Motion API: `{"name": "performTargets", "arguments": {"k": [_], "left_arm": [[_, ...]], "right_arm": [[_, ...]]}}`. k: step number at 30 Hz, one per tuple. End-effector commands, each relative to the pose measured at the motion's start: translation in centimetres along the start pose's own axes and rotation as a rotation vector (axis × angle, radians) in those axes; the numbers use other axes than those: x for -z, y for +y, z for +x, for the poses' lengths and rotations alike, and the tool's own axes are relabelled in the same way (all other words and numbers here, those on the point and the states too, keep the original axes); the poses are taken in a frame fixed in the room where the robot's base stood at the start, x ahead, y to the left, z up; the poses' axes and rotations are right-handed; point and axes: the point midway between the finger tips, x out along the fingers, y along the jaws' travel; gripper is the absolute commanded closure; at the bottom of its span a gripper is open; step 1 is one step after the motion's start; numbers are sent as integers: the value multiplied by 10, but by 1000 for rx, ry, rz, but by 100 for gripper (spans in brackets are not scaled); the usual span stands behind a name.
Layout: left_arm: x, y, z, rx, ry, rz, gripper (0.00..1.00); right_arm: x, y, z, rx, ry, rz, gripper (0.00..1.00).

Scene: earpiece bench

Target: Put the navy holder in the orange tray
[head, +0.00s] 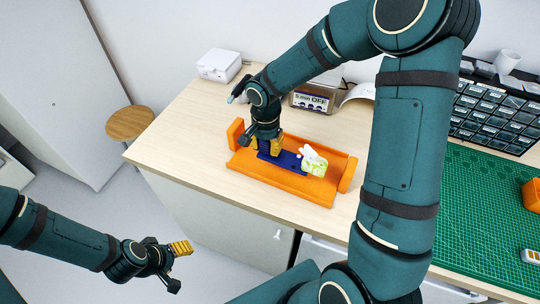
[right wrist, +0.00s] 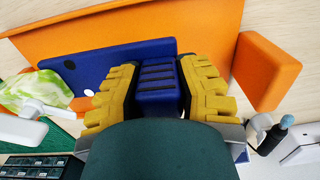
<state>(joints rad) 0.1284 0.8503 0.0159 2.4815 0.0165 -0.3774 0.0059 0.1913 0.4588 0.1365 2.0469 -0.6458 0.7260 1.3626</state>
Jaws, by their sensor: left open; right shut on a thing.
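The orange tray (head: 290,187) lies on the wooden bench, with a raised end at its left and right. The navy holder (head: 292,160) is over the middle of the tray, roughly lengthwise with it; I cannot tell whether it touches the tray floor. My right gripper (head: 268,147) points down and is shut on the holder's ribbed block, which shows between the yellow fingers in the right wrist view (right wrist: 158,85). The holder's flat plate (right wrist: 90,70) extends left there. My left gripper (head: 183,250) is open and empty, away from the bench over the floor.
A green-and-white item (head: 314,165) with a white earpiece-like part is at the holder's right end. A sign box (head: 312,101) and white box (head: 219,65) stand behind. A green mat (head: 480,215) and drawer rack (head: 490,115) are at right. My right arm crosses the bench.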

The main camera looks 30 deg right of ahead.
Motion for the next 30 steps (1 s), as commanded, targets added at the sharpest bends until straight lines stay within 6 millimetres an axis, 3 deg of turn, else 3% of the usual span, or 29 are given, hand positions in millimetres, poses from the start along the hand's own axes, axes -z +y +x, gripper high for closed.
{"name": "performTargets", "arguments": {"k": [13, 26, 27, 28, 30], "left_arm": [[-2, -2, 5, 0, -3, 2, 41], [-4, -3, 9, -1, -7, 3, 41], [-4, -3, 8, -1, -7, 3, 41], [-3, -3, 8, -1, -7, 3, 41], [-3, -3, 8, -1, -7, 3, 41]], "right_arm": [[0, 0, 46, -1, -1, -2, 100], [0, 0, 52, 1, 1, -2, 100], [0, 0, 51, 1, 1, -2, 50], [0, 0, 51, 1, 1, -2, 42], [0, 0, 51, 1, 1, -2, 42]]}}
